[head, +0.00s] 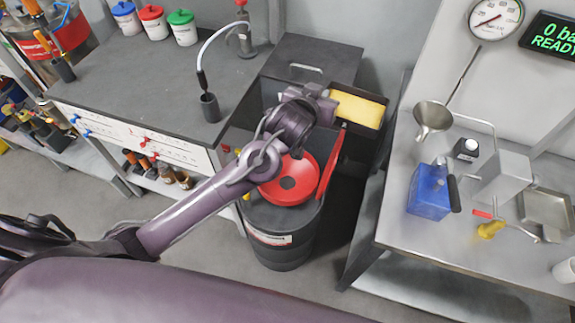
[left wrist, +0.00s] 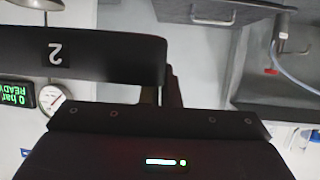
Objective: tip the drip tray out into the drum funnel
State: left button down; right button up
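The drip tray (head: 362,128) is a dark, shallow box with yellow contents, right of my left gripper (head: 326,101) in the head view. It looks roughly level. In the left wrist view, which is upside down, a dark tray side (left wrist: 110,60) bears a "2". My left gripper's dark fingers (left wrist: 171,86) meet the end of that side and appear shut on it; the exact contact is hidden. The red drum funnel (head: 280,190) sits on the black drum (head: 283,252), below and left of the tray. Its raised red flap (head: 331,160) stands at the right. My right gripper is not in view.
A narrow floor gap separates drum and right bench.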

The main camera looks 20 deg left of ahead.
pick_arm(q)
jog(key=s+d+f+n+y+p, duration=0.3)
jog(key=s+f+n+y+p, duration=0.1)
jog(key=s+f+p, duration=0.4)
jog(key=shift+s+f+y+p, duration=0.2)
jog(key=shift+f+y+p, duration=0.1)
jog(key=shift+f+p, duration=0.45)
jog(key=shift+a, duration=0.1)
jog(key=shift+w+a+r+n+g+h+p, duration=0.15)
jog(key=shift+a+n+g+h+p, duration=0.15)
jog(key=shift+a, duration=0.2)
jog(key=shift+w+a+r+n+g+h+p, duration=0.1)
jog(key=shift+w+a+n+g+h, duration=0.15)
jog(key=shift+a+n, duration=0.2)
jog(key=shift+a+f+h, duration=0.1)
jog(key=shift+a+h, duration=0.15)
